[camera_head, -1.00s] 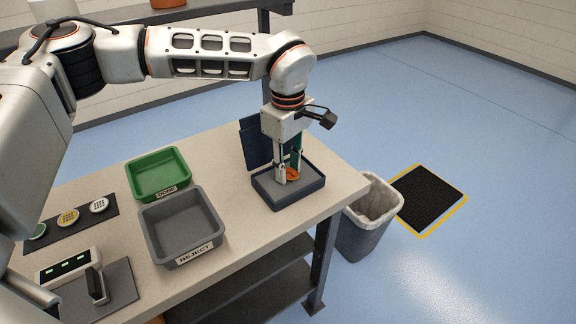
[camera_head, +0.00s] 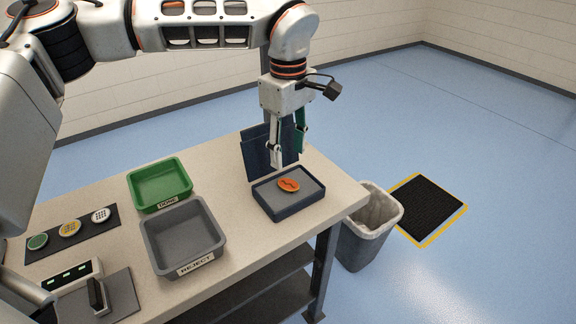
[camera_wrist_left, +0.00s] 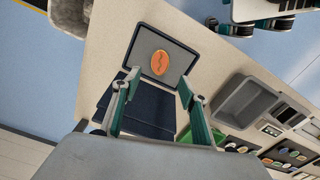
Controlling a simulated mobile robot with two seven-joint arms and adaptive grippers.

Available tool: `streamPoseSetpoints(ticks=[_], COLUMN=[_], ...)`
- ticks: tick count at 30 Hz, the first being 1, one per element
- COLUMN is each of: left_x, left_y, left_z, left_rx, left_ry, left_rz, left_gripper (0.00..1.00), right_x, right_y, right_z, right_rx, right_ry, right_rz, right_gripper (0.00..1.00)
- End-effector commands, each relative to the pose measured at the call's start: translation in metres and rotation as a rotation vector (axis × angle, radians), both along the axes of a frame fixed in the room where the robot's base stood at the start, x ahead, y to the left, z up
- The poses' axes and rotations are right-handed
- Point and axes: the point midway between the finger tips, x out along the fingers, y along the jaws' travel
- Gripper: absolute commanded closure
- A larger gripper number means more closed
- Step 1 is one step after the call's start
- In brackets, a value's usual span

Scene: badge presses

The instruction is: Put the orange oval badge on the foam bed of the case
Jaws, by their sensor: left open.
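The orange oval badge (camera_head: 289,185) lies flat on the grey foam bed of the open dark blue case (camera_head: 283,214), a little toward the back. It also shows in the left wrist view (camera_wrist_left: 160,63), with foam visible all around it. The case lid (camera_head: 257,153) stands up at the back. My left gripper (camera_head: 287,160) is open and empty, above and behind the badge and apart from it. In the left wrist view its two fingers (camera_wrist_left: 160,92) are spread wide with nothing between them.
A green tray labelled DONE (camera_head: 134,186) and a grey tray labelled REJECT (camera_head: 149,256) stand left of the case. A mat with several badges (camera_head: 50,252) and a small press device (camera_head: 97,296) are farther left. A lined bin (camera_head: 364,243) stands beyond the table's right edge.

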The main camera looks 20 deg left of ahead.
Motion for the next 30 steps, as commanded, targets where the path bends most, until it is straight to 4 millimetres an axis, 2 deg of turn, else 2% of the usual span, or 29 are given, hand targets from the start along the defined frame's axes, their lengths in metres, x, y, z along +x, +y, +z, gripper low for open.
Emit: streamPoseSetpoints(ticks=[3, 8, 24, 26, 30], left_x=[0.000, 0.000, 0.000, -0.001, -0.003], left_y=[0.000, 0.000, 0.000, 0.000, 0.000], left_z=[0.020, 0.033, 0.038, 0.046, 0.088], left_rx=[0.000, 0.000, 0.000, 0.000, 0.000], left_ry=[-0.002, 0.000, -0.001, -0.007, -0.031], left_rz=[0.001, 0.000, 0.000, 0.000, 0.000], left_gripper=[0.57, 0.57, 0.57, 0.57, 0.57], right_x=[-0.001, -0.001, -0.001, 0.001, 0.008], right_y=[0.001, 0.001, 0.001, 0.001, -0.001], right_z=[0.001, 0.002, 0.003, 0.009, 0.040], right_rx=[0.002, 0.005, 0.004, 0.003, -0.001], right_ry=[0.002, 0.002, 0.002, -0.001, -0.018], right_rz=[0.000, 0.000, 0.001, 0.000, -0.003], right_gripper=[0.60, 0.60, 0.60, 0.60, 0.60])
